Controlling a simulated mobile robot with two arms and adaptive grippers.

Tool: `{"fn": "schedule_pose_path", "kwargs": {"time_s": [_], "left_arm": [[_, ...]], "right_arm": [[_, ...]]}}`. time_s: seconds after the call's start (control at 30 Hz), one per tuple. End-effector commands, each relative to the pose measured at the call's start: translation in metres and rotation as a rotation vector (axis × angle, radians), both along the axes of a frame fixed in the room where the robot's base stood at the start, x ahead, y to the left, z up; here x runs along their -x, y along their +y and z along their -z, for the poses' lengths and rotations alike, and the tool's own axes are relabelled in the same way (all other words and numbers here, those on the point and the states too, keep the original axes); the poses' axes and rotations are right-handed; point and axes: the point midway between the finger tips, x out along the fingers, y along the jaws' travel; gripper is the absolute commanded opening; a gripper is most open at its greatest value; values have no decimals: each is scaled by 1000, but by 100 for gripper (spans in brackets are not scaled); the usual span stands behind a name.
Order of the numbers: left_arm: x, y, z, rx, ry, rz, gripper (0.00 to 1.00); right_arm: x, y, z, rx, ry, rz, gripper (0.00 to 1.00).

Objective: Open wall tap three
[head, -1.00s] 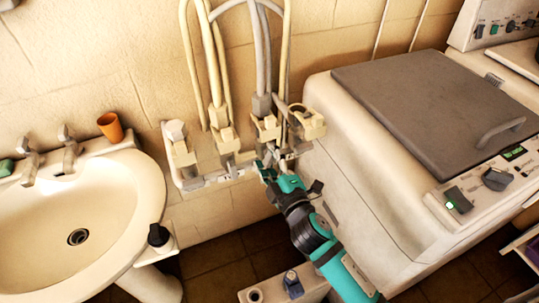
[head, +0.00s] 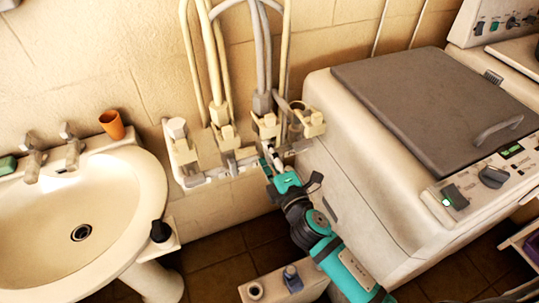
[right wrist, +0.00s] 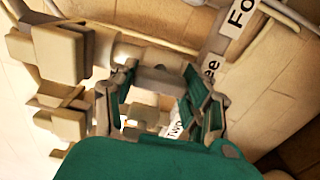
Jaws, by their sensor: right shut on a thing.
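A row of wall taps with pale square bodies is mounted on the tiled wall in the head view, with hoses rising above. The third tap from the left (head: 266,126) is just above my right gripper (head: 270,162). In the right wrist view, my right gripper (right wrist: 168,98) has its fingers on both sides of a grey tap lever (right wrist: 160,80) and is shut on it. A label ending in "ee" (right wrist: 212,66) is beside the fingers; a "Two" label (right wrist: 174,130) shows between them. The fingertips partly hide the lever. My left gripper is not in view.
A white washbasin (head: 150,185) with an orange cup (head: 112,124) is at left. A bulky machine with a grey lid (head: 430,100) stands close to the right of my arm. Other taps (head: 180,146) are close on the left. A pale box (head: 268,290) is low in front.

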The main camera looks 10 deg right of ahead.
Motion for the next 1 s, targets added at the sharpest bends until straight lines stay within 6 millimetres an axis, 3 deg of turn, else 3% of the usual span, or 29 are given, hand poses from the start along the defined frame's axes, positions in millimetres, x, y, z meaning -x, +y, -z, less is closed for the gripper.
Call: {"fn": "schedule_pose_path", "kwargs": {"time_s": [0.17, 0.2, 0.4, 0.77, 1.0], "left_arm": [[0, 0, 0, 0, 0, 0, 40], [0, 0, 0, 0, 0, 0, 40], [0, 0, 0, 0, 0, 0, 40], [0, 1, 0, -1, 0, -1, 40], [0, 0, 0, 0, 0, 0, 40]], "right_arm": [[0, 0, 0, 4, -1, -1, 16], [0, 0, 0, 4, -1, -1, 50], [0, 0, 0, 2, 0, 0, 73], [8, -1, 1, -1, 2, 0, 73], [53, -10, 2, -1, 5, 1, 73]]}}
